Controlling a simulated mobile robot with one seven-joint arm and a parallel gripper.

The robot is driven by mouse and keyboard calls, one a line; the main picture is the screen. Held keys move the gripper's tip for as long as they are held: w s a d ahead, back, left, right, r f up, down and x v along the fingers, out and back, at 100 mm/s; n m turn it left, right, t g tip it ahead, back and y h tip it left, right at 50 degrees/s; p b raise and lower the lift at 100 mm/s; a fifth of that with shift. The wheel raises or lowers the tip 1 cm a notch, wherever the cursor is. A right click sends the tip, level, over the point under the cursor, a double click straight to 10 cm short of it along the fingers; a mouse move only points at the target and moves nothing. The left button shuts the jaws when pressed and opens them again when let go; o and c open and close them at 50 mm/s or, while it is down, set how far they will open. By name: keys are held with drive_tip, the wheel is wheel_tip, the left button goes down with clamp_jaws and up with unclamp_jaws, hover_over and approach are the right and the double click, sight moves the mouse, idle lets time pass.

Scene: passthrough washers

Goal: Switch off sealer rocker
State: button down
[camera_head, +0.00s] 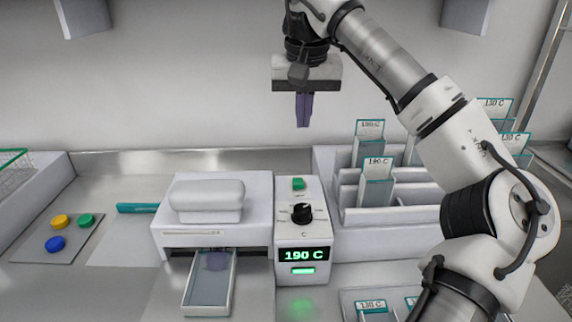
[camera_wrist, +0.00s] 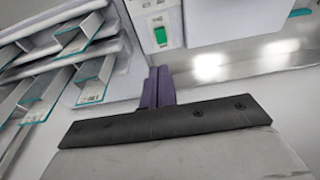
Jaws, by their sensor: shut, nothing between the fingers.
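The sealer (camera_head: 216,207) is a white machine on the counter, with a control box (camera_head: 302,225) on its right side. The green rocker (camera_head: 298,184) sits at the top of that box, above a black knob (camera_head: 302,213). The lit display (camera_head: 304,254) reads 190 C in green, with a small green light below it. In the wrist view the green rocker (camera_wrist: 161,37) shows just beyond my fingertips, up in the picture. My gripper (camera_head: 303,125) is shut and empty, pointing down, above and behind the control box and apart from it. Its purple fingers (camera_wrist: 158,72) are together.
A white rack (camera_head: 334,196) with labelled pouches stands right of the control box, partly behind my arm. A clear-windowed tray (camera_head: 210,283) sticks out of the sealer's front. Yellow, green and blue buttons (camera_head: 55,244) lie on a panel at left. Space above the control box is free.

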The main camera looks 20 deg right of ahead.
drive_tip(key=shift+s, duration=0.1)
drive_tip(key=p, duration=0.2)
hover_over(300, 184)
drive_tip(key=f, duration=1.2)
drive_tip(key=shift+s, duration=0.25)
drive_tip(key=shift+s+f, duration=0.15)
drive_tip(key=shift+f, duration=0.7)
